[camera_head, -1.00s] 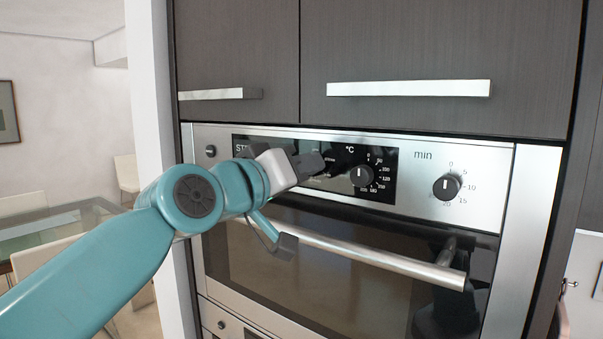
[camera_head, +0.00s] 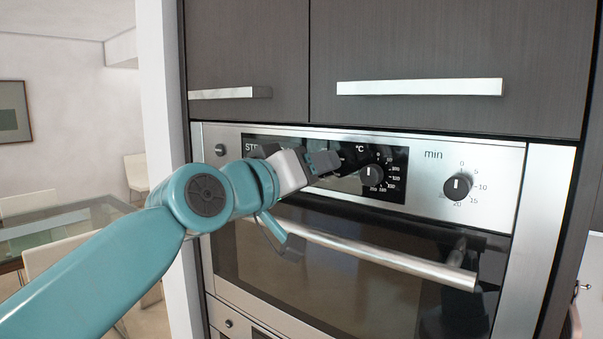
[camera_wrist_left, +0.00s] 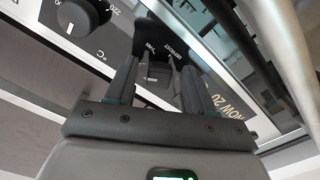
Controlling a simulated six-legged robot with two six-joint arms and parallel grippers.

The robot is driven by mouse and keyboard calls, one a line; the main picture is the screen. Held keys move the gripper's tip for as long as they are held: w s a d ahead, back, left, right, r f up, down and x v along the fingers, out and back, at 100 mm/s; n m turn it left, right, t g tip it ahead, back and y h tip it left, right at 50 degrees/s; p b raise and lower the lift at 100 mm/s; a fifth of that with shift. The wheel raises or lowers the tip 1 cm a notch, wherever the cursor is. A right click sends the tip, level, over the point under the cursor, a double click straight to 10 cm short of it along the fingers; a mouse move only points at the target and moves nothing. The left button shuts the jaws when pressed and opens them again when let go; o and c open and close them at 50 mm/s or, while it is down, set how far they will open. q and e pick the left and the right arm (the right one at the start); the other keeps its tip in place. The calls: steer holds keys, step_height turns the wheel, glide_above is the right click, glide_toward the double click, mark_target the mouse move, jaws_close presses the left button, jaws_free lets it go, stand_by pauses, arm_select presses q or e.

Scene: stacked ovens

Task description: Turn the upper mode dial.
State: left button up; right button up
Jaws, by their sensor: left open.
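The upper oven's black control panel (camera_head: 258,143) holds the mode dial area, mostly hidden behind my left gripper in the head view. My left gripper (camera_head: 322,163) is in front of the panel, left of the °C dial (camera_head: 372,176). In the left wrist view, my left gripper (camera_wrist_left: 160,68) is open, its fingers pointing at the panel. A black knob-like shape, probably the mode dial (camera_wrist_left: 160,37), shows between and beyond the fingertips, with FAN and DEFROST labels close by. I cannot tell whether the fingers touch it. My right gripper is not in view.
The °C dial also shows in the left wrist view (camera_wrist_left: 78,19). The oven door's bar handle (camera_head: 380,258) sticks out below the panel. Dark cupboards with a handle (camera_head: 420,87) are above.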

arm_select(q)
steer(key=shift+s+a, duration=0.25)
steer(key=shift+s, duration=0.1)
steer(key=b+v, duration=0.5)
steer(key=v, duration=1)
steer(key=shift+s+a, duration=0.1)
steer(key=shift+s, duration=0.15)
